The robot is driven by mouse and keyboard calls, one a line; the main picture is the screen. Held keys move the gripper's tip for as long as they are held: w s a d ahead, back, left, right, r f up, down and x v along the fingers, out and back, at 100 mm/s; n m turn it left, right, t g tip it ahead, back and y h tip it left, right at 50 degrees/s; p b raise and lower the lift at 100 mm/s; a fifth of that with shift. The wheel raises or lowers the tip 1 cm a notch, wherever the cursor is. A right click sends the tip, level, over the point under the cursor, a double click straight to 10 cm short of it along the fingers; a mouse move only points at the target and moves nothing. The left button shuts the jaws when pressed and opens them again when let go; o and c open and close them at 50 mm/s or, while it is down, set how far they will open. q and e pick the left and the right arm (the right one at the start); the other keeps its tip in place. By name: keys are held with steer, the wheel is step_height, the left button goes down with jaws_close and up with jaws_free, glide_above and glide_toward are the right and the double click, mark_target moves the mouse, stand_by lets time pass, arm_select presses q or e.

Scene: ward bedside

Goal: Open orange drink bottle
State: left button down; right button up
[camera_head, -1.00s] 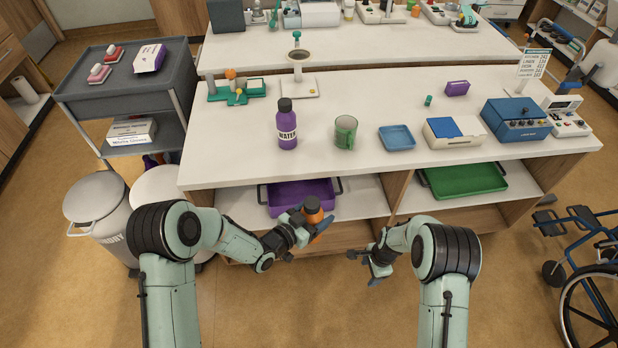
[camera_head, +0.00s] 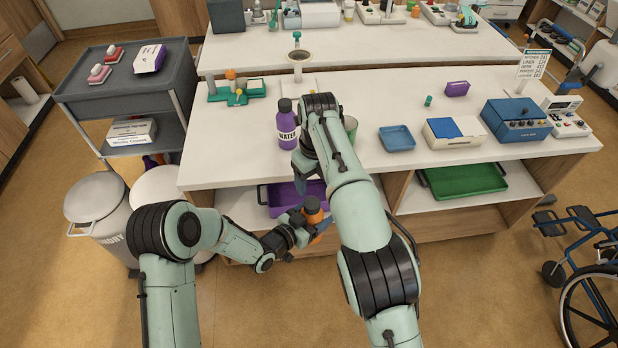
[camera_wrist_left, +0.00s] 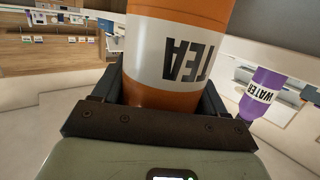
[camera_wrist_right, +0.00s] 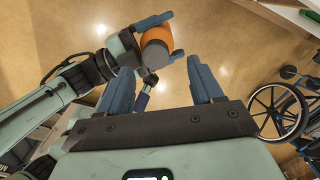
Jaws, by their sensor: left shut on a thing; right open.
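The orange drink bottle (camera_head: 312,207) with a dark cap stands roughly upright in my left gripper (camera_head: 312,222), in front of the counter. In the left wrist view the bottle (camera_wrist_left: 165,90) fills the space between the fingers, and its white label reads TEA upside down. In the right wrist view I see its round dark cap (camera_wrist_right: 155,53) from above, with the orange body (camera_wrist_right: 153,36) around it. My right gripper (camera_head: 301,180) is open and empty, above and near the bottle. Its fingers (camera_wrist_right: 165,80) point toward the cap but are apart from it.
A purple WATER bottle (camera_head: 287,124) stands on the counter (camera_head: 220,160) beside my right arm. A green mug (camera_head: 350,128) is partly hidden behind that arm. A blue tray (camera_head: 397,138) lies to the right. A purple tray (camera_head: 283,195) sits on the shelf behind the bottle.

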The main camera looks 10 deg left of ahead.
mark_target(309, 202)
steer(key=shift+s+a+r+m, duration=0.4)
steer(key=shift+s+r+m, duration=0.15)
steer(key=shift+s, duration=0.1)
steer(key=shift+f, duration=0.2)
step_height(309, 202, down, 7)
steer(key=shift+f, duration=0.2)
